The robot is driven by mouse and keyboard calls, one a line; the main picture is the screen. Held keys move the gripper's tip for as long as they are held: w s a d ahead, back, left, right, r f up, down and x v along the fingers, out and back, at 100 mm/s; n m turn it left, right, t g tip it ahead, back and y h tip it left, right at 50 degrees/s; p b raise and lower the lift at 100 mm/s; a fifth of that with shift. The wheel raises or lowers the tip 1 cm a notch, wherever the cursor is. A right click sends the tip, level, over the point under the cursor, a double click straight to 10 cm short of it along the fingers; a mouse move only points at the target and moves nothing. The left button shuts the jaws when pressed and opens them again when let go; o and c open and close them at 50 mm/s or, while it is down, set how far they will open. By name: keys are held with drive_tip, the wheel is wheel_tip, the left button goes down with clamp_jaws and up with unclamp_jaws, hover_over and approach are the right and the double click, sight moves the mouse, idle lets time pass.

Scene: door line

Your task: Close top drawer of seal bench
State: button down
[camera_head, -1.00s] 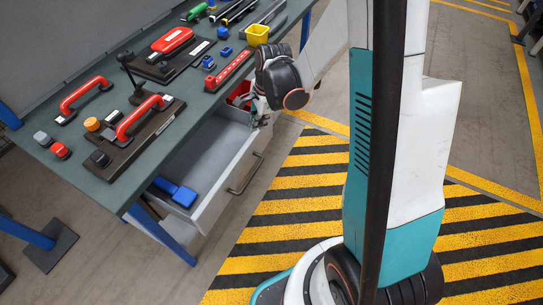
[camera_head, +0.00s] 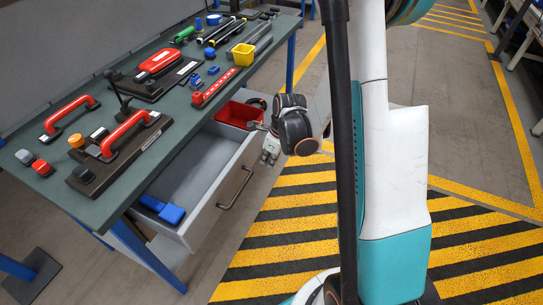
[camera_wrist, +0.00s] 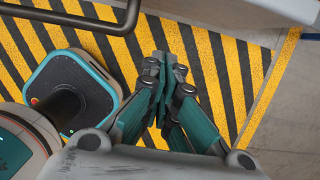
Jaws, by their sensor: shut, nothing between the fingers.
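The top drawer (camera_head: 225,193) of the seal bench is pulled out, its front face and dark bar handle (camera_head: 236,187) turned toward the striped floor. The handle also shows at the top left of the wrist view (camera_wrist: 100,22). A blue block (camera_head: 163,209) lies in the near end of the drawer and a red bin (camera_head: 240,114) in the far end. The bench top (camera_head: 160,170) is dark green. My gripper (camera_head: 268,158) is just outside the drawer front, near its far end. In the wrist view its fingers (camera_wrist: 166,62) are together, with nothing between them.
A blue bench leg (camera_head: 147,257) stands at the near corner. Yellow-black striped floor (camera_head: 290,225) lies open in front of the drawer.

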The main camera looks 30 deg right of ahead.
drive_tip(key=shift+w+a+f+b, duration=0.3)
drive_tip(key=shift+w+a, duration=0.15)
drive_tip(key=shift+w, duration=0.15)
drive_tip(key=shift+w+a+f+b, duration=0.35)
drive_tip(key=shift+w+a, duration=0.1)
drive_tip(key=shift+w, duration=0.2)
drive_tip(key=shift+w+a+f+b, duration=0.3)
drive_tip(key=shift+w+a, duration=0.15)
drive_tip(key=shift+w, duration=0.15)
